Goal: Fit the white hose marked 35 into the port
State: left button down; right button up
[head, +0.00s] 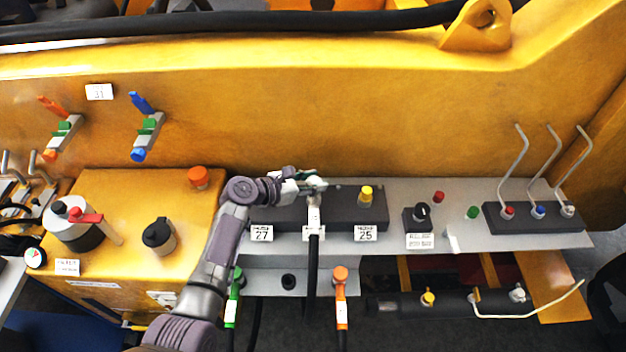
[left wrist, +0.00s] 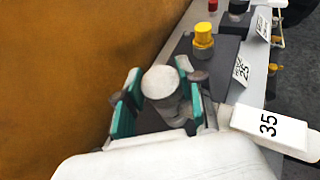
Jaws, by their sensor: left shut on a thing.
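My left gripper (head: 314,184) is above the dark block (head: 285,216) on the grey shelf. In the left wrist view its teal-padded fingers (left wrist: 158,98) are shut around a white round-topped fitting (left wrist: 162,82). The white hose end (head: 314,214) is below the gripper in the head view, with its black hose hanging over the shelf front. A tag reading 35 (left wrist: 268,125) shows beside the fitting in the wrist view. The port under the fitting is hidden; I cannot tell whether the hose is seated. My right gripper is not in view.
A yellow cap (head: 365,195) stands on the block near the 25 tag (head: 365,233); a 27 tag (head: 262,233) is at its left. Green (head: 233,300) and orange (head: 341,290) hose ends are below the shelf front. A yellow wall (head: 300,120) rises behind.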

pick_arm(q)
jog(key=shift+f+b, duration=0.5)
jog(key=shift+f, duration=0.3)
jog(key=c, duration=0.7)
grip_release()
jog(key=shift+o, duration=0.3)
jog(key=v, duration=1.2)
